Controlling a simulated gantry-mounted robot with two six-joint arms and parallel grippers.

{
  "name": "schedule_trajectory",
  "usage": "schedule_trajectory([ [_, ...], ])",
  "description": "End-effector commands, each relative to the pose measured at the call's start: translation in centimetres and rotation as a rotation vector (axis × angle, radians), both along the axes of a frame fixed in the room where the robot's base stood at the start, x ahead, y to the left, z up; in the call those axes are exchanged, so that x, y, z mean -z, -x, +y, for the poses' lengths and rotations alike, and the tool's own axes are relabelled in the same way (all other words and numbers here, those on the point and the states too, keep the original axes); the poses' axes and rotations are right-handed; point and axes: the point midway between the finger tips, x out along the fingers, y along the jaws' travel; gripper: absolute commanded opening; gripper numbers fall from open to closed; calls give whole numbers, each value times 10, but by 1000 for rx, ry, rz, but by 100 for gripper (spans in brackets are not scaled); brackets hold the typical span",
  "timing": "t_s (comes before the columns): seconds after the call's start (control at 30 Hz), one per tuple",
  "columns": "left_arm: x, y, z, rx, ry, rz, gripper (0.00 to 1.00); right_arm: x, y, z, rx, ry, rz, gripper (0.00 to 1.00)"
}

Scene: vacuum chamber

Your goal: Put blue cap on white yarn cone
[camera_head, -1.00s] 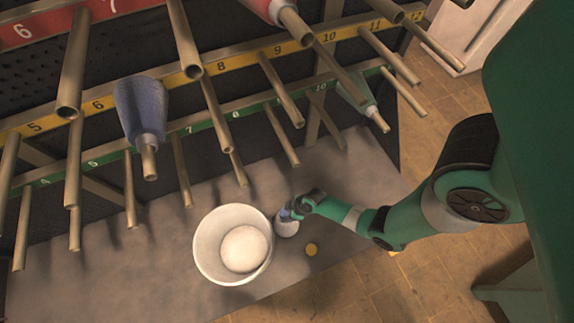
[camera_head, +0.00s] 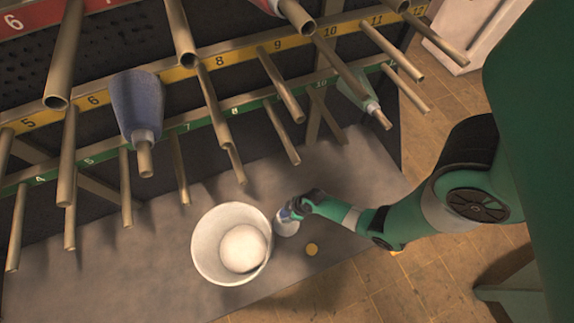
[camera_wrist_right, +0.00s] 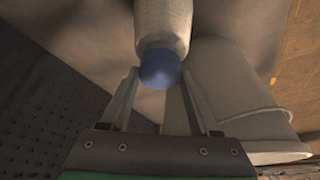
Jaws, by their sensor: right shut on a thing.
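The blue cap (camera_wrist_right: 160,69) sits between the two fingers of my right gripper (camera_wrist_right: 160,80) in the right wrist view. It is against the narrow end of the white yarn cone (camera_wrist_right: 165,20); I cannot tell how far it is seated. In the head view, the white cone (camera_head: 286,228) stands on the grey surface just right of the white bucket. My right gripper (camera_head: 290,210) is over its top and partly hides the cap there. The right gripper is shut on the cap. My left gripper is not in view.
A white bucket (camera_head: 202,238) holding a white round thing (camera_head: 243,247) stands close left of the cone. Numbered rack pegs rise behind, one bearing a blue-grey cone (camera_head: 138,100). The grey surface (camera_head: 120,275) is clear at front left.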

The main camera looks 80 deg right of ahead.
Motion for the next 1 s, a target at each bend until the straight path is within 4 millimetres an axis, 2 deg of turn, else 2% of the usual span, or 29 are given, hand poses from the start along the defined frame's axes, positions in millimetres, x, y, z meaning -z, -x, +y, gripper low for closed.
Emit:
schedule_trajectory([
  [0.3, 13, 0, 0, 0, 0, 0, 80, 14, 0, 0, 0, 0, 0, 11],
  [0.33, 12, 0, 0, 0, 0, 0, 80, 13, 0, 0, 0, 0, 0, 66],
  [0.5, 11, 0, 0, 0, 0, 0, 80, 12, 0, 0, 0, 0, 0, 97],
  [0.83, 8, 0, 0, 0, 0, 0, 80, 9, 1, 0, 0, 0, 0, 98],
  [1.0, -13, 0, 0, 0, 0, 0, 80, -18, 10, 0, 2, 0, 0, 98],
])
